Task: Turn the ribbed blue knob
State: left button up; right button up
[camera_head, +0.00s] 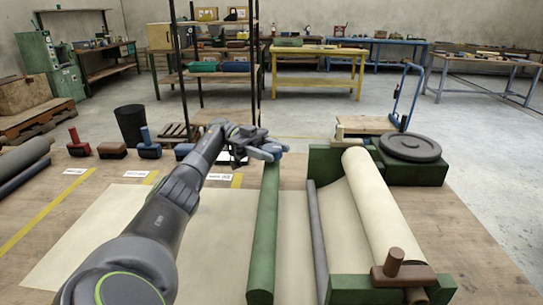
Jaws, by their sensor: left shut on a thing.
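My left arm reaches from the bottom left up to the middle of the picture. My left gripper (262,151) is at the far end of the long green bar (264,220). It is shut on a small blue-grey piece (271,148) there, which looks like the blue knob. Ribs are too small to make out, and the fingers hide part of it. My right gripper is not in view.
A cream roll (382,205) lies in a green frame on the right, with a brown handle (402,268) near it and a dark round disc (410,148) behind. A cream sheet (105,235) covers the table's middle.

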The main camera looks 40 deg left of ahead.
aim_at(272, 147)
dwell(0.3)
pick_arm(q)
jog(key=o, duration=0.9)
jog(key=shift+o, duration=0.2)
jog(key=shift+r, duration=0.1)
notch_tip(272, 147, up, 10)
jog(key=shift+f+p, duration=0.1)
jog(key=shift+p, duration=0.2)
